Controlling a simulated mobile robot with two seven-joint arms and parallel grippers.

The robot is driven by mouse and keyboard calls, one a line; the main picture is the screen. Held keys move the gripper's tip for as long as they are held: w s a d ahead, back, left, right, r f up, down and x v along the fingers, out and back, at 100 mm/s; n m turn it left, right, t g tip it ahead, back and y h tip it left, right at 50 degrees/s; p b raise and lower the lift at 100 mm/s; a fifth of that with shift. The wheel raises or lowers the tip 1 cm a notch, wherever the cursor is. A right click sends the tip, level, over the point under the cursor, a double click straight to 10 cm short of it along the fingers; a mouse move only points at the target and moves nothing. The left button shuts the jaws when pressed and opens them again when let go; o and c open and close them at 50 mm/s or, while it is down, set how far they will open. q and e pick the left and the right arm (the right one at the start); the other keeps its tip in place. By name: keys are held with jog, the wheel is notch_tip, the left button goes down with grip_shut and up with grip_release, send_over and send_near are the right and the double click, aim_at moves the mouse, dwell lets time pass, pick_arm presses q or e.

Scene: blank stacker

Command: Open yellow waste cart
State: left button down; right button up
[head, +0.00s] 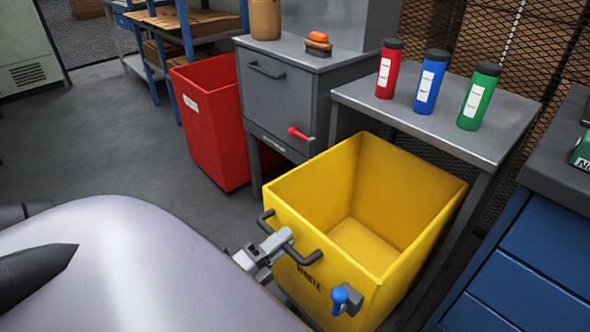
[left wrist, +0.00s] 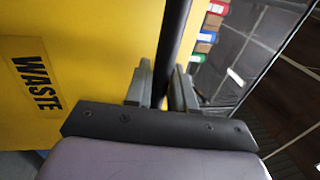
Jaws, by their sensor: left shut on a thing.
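The yellow waste cart (head: 405,225) stands in front of and partly under a grey metal table, its top open and its inside empty. A dark bar handle (head: 309,256) runs along its near side. My left gripper (head: 279,240) is shut on this handle. In the left wrist view the two fingers (left wrist: 166,88) lie on either side of the dark handle bar (left wrist: 178,45), beside the yellow wall (left wrist: 90,40) with its WASTE label. A blue-knobbed latch (head: 340,297) sits on the cart's near side. My right gripper is not in view.
Red, blue and green bottles stand on the grey table (head: 500,135) behind the cart. A red bin (head: 212,120) and a grey cabinet (head: 278,90) stand to the left. Blue drawers (head: 530,265) stand close on the right. Open floor (head: 110,130) lies at the left.

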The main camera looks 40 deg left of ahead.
pick_arm(q)
jog(key=shift+s, duration=0.35)
jog(key=c, duration=1.1)
grip_release()
jog(key=v, duration=0.7)
jog(key=shift+s, duration=0.1)
